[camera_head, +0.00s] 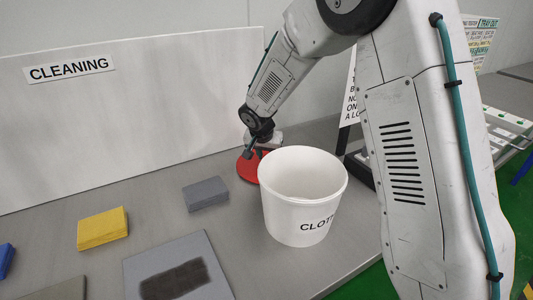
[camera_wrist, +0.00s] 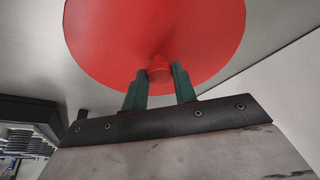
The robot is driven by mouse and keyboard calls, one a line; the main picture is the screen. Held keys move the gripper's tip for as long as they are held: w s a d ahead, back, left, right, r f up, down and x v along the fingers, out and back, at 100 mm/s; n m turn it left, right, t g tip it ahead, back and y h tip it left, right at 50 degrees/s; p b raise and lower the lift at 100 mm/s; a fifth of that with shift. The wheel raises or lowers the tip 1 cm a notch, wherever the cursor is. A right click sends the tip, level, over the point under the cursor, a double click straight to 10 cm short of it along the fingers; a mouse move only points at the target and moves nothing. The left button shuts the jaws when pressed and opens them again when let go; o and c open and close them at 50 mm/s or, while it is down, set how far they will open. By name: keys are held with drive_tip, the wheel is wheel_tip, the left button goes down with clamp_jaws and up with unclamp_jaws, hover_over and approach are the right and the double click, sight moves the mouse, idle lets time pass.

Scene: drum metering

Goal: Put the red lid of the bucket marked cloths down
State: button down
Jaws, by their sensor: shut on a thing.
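The white bucket (camera_head: 296,222) marked with lettering that begins "CLOT" stands upright and uncovered on the grey table. The red lid (camera_head: 246,167) is behind and left of the bucket, partly hidden by the bucket and my gripper. In the wrist view the round red lid (camera_wrist: 150,35) fills the upper middle, with its red knob (camera_wrist: 159,70) between two green fingers. My gripper (camera_wrist: 160,80) is shut on this knob. In the head view my gripper (camera_head: 255,152) is at the lid, low over the table. I cannot tell whether the lid touches the table.
A grey block (camera_head: 206,194), a yellow block (camera_head: 102,228) and a grey board with a dark patch (camera_head: 210,256) lie on the table (camera_head: 155,205). A white panel with a "CLEANING" sign (camera_head: 70,69) stands behind. A dark stand is right of the bucket.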

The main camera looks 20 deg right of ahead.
drive_tip(key=c, duration=1.1)
unclamp_jaws()
drive_tip(key=shift+r, duration=0.1)
drive_tip(key=shift+r, duration=0.35)
drive_tip(key=v, duration=1.2)
drive_tip(key=s+d+r+n, duration=0.1)
drive_tip(key=s+d+r, duration=0.2)
drive_tip(key=s+r, duration=0.35)
drive_tip(key=s+d+n+g+y, duration=0.1)
drive_tip(key=s+n, duration=0.1)
drive_tip(key=s, duration=0.8)
drive_tip(key=s+d+n, duration=0.1)
drive_tip(key=s+n, duration=0.1)
drive_tip(key=s, duration=0.9)
drive_tip(key=s+d+n+g+y, duration=0.1)
drive_tip(key=s, duration=1)
drive_tip(key=shift+d+n+g+y, duration=0.15)
drive_tip(key=shift+n+g+y, duration=0.15)
drive_tip(key=shift+n, duration=0.1)
